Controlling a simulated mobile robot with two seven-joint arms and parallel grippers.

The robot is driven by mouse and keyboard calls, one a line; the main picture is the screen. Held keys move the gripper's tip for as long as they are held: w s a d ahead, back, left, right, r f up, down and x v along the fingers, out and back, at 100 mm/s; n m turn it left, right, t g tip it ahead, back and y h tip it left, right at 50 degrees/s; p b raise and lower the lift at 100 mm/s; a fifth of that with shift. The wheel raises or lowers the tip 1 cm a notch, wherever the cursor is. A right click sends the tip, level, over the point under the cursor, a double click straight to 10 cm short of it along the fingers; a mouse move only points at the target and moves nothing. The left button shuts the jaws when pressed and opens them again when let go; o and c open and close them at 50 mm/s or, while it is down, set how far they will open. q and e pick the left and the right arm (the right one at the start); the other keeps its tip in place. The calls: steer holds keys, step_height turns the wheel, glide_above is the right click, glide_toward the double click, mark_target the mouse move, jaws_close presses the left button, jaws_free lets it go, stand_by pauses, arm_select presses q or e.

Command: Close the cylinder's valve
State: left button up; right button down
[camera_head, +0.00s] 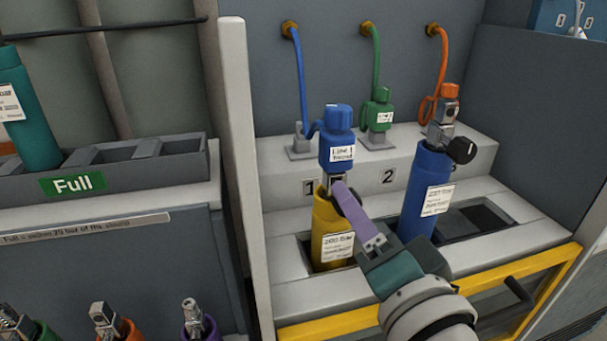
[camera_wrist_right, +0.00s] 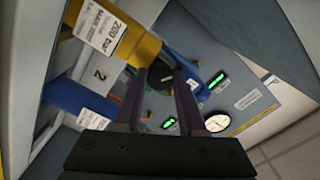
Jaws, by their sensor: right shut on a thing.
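A yellow cylinder (camera_head: 328,232) stands in the bay marked 1. It also shows at the top of the right wrist view (camera_wrist_right: 125,38). A blue regulator (camera_head: 337,148) labelled Line 1 sits on top of its metal valve, with a blue hose going up to the wall. My right gripper (camera_head: 346,196) reaches in from the front and its fingers are shut on the dark valve knob (camera_wrist_right: 163,78) at the cylinder's top. The fingers hide much of the knob, so its turn position cannot be told. My left gripper is not in view.
A blue cylinder (camera_head: 425,195) with a black knob (camera_head: 462,150) stands close on the right. A green regulator (camera_head: 379,110) is parked behind. A yellow rail (camera_head: 530,268) runs along the front. A post (camera_head: 243,170) and a rack labelled Full (camera_head: 75,184) are on the left.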

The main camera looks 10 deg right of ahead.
steer(key=m+b, duration=0.2)
steer(key=m, duration=0.9)
steer(key=shift+f, duration=0.1)
steer(key=shift+m+b, duration=0.3)
steer(key=shift+m, duration=0.1)
steer(key=shift+c, duration=2.4)
jaws_free()
steer(key=shift+s, duration=0.1)
steer(key=s, duration=0.9)
steer(key=shift+s+d, duration=0.15)
steer(key=shift+s, duration=0.25)
